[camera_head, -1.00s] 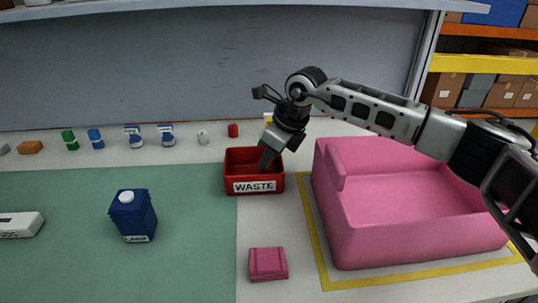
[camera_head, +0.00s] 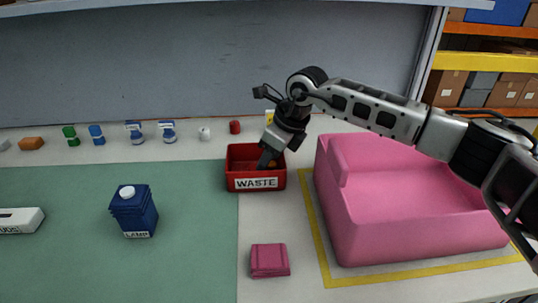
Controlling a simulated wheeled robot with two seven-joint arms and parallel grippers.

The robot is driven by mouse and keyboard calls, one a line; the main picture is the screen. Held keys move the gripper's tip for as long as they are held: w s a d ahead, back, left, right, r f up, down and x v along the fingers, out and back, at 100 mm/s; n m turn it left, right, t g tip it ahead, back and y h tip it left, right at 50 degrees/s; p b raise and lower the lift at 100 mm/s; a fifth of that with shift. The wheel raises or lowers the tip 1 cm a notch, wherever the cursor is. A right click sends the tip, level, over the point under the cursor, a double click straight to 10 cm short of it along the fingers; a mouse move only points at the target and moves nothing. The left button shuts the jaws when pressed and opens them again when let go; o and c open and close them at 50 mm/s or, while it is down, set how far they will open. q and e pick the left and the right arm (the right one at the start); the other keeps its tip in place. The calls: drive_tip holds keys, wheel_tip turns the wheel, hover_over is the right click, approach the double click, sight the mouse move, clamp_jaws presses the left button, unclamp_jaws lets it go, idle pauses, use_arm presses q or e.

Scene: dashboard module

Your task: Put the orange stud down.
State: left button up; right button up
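My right gripper (camera_head: 268,160) points down into the red bin labelled WASTE (camera_head: 256,183), its fingertips below the rim level. A small orange spot, likely the orange stud (camera_head: 273,163), shows inside the bin just right of the dark finger. I cannot tell whether it touches the finger or rests on the bin floor. The finger gap is too small and dark to judge. My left gripper is out of view.
A large pink dashboard module (camera_head: 400,225) stands right of the bin within yellow tape. A pink block (camera_head: 269,260) lies in front. A blue LAMP container (camera_head: 134,212) and a white box (camera_head: 20,221) are on the green mat (camera_head: 80,270). Several small parts line the back.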

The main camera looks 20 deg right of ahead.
drive_tip(key=v, duration=1.3)
drive_tip(key=shift+w, duration=0.15)
drive_tip(key=shift+r, duration=0.1)
